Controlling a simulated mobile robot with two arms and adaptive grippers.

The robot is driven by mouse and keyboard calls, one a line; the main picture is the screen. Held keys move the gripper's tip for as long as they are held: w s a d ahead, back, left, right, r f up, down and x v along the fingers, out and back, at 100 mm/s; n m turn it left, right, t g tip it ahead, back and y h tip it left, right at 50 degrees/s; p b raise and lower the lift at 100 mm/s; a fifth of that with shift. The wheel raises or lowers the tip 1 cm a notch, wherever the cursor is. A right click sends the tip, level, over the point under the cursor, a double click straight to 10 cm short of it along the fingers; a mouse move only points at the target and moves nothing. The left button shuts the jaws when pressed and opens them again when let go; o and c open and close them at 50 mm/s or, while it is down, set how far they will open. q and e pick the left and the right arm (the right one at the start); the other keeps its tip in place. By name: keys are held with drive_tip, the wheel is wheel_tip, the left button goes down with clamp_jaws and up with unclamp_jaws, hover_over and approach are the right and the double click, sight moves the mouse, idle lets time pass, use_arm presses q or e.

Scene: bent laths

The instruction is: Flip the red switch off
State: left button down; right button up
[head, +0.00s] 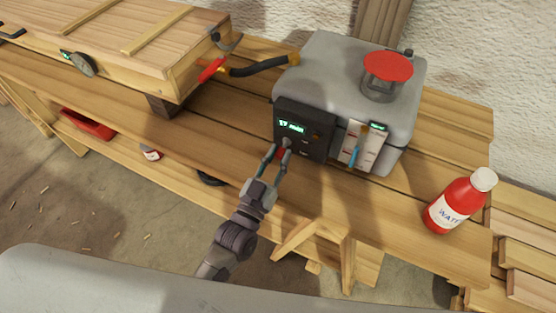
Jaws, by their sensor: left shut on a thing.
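A grey machine (330,75) with a red round cap stands on the wooden bench. A black control panel (318,128) with a lit green display is on its front. The red switch (281,152) is low on the left of the panel, mostly hidden by the fingers. My left gripper (283,150) reaches up from below, with its fingertips at the panel around the switch, and is shut on it. Which way the switch is set cannot be told. My right gripper is not in view.
A red and white bottle (461,202) stands near the bench's right end. A wooden box (130,50) sits at the left, joined to the machine by a black hose (258,69). A red object (88,124) lies below. The bench front between is mostly clear.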

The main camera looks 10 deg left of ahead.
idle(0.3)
use_arm(q)
drive_tip(key=c, duration=1)
unclamp_jaws()
drive_tip(key=shift+o, duration=0.2)
drive_tip(key=v, duration=1.2)
